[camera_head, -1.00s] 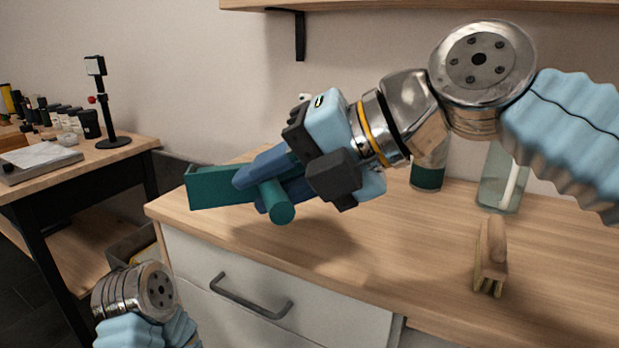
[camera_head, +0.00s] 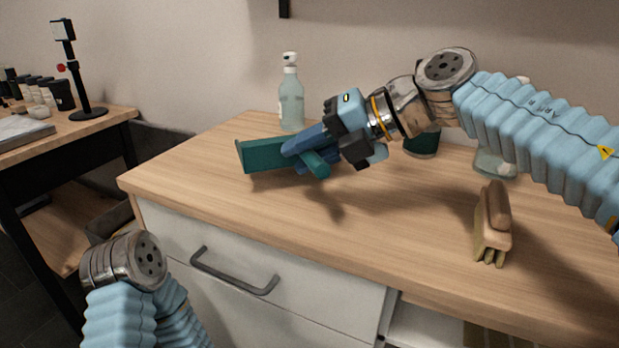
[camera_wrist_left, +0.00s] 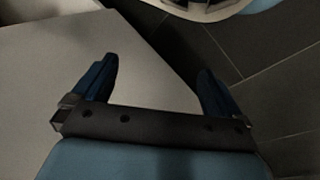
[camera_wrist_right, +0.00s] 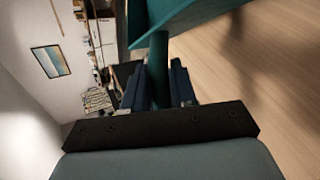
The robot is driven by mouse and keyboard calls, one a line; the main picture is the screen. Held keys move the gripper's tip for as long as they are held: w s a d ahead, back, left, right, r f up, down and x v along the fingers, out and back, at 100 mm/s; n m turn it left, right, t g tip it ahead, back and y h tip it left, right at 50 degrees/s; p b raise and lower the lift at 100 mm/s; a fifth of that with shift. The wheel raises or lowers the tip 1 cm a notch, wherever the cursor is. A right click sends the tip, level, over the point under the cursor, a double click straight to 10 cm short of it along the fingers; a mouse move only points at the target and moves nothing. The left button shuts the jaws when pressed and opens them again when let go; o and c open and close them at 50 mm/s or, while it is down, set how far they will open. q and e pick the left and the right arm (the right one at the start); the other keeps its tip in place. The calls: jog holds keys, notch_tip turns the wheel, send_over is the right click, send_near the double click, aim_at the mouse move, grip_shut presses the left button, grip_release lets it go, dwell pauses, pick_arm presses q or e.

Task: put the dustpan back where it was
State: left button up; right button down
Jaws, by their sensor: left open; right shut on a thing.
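The teal dustpan (camera_head: 272,154) is held above the left part of the wooden counter in the head view. My right gripper (camera_head: 305,150) is shut on its handle. In the right wrist view the dustpan's pan (camera_wrist_right: 190,18) spreads beyond my right gripper's fingers (camera_wrist_right: 158,85), with the teal handle between them. A shadow lies on the counter below it. My left gripper (camera_wrist_left: 155,85) is open and empty in the left wrist view, beside a pale surface and the dark floor tiles. In the head view only my left arm shows, at the lower left.
A spray bottle (camera_head: 291,100) stands at the counter's back, behind the dustpan. A wooden brush (camera_head: 494,222) stands at the right. A dark green container (camera_head: 421,143) and a glass bottle (camera_head: 494,162) are partly hidden by my right arm. The counter's (camera_head: 400,228) front middle is clear.

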jog(key=f, duration=0.1)
jog(key=w+f+b, duration=0.1)
jog(key=f, duration=0.1)
jog(key=shift+d+f, duration=0.2)
jog(key=shift+f, duration=0.55)
jog(key=c, duration=1.2)
grip_release()
jog(key=p+v, duration=0.1)
jog(key=v, duration=1.1)
jog(key=shift+p, duration=0.4)
